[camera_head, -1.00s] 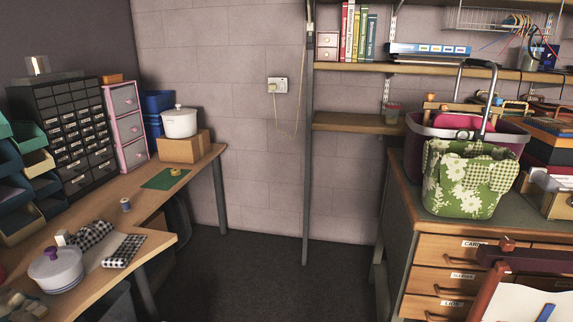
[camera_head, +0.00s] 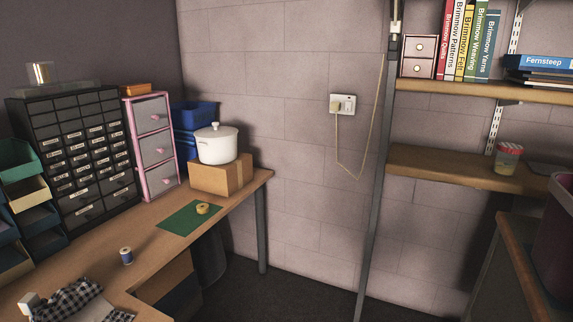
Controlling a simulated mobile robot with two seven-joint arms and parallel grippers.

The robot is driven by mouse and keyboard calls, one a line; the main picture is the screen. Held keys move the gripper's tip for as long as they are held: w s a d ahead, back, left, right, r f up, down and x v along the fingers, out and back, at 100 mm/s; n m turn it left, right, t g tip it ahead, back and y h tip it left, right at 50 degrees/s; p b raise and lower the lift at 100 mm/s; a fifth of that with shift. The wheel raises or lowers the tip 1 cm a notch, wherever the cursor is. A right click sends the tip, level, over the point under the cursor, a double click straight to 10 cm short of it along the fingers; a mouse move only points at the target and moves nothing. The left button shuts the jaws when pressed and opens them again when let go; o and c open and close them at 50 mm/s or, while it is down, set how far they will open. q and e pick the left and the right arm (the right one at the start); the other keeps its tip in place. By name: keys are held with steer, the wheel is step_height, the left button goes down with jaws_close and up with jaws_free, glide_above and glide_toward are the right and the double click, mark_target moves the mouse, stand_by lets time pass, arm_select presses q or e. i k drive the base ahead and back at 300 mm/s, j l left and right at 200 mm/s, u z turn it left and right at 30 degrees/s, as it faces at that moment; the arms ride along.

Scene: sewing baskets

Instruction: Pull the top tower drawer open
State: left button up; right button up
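A pink-framed tower (camera_head: 127,153) with three grey drawers stands on the left workbench, against the black cabinet of small drawers. Its top drawer (camera_head: 152,116) has a small pink knob and looks shut. The middle drawer (camera_head: 157,149) and bottom drawer (camera_head: 162,179) also look shut. Neither of my grippers shows in the head view.
The workbench (camera_head: 132,222) holds a black drawer cabinet (camera_head: 75,150), a green mat (camera_head: 184,221) with a spool, a blue thread spool (camera_head: 126,256) and checked cloth (camera_head: 70,300). A white pot (camera_head: 216,145) on a cardboard box (camera_head: 207,179) stands right of the tower. The bench before the tower is clear.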

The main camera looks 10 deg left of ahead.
mark_target(142, 127)
steer(key=i+u, duration=0.25)
steer(key=i, duration=0.15)
steer(key=i+l+u, duration=0.5)
steer(key=i, duration=0.2)
steer(key=i+j, duration=0.05)
steer(key=j, duration=0.05)
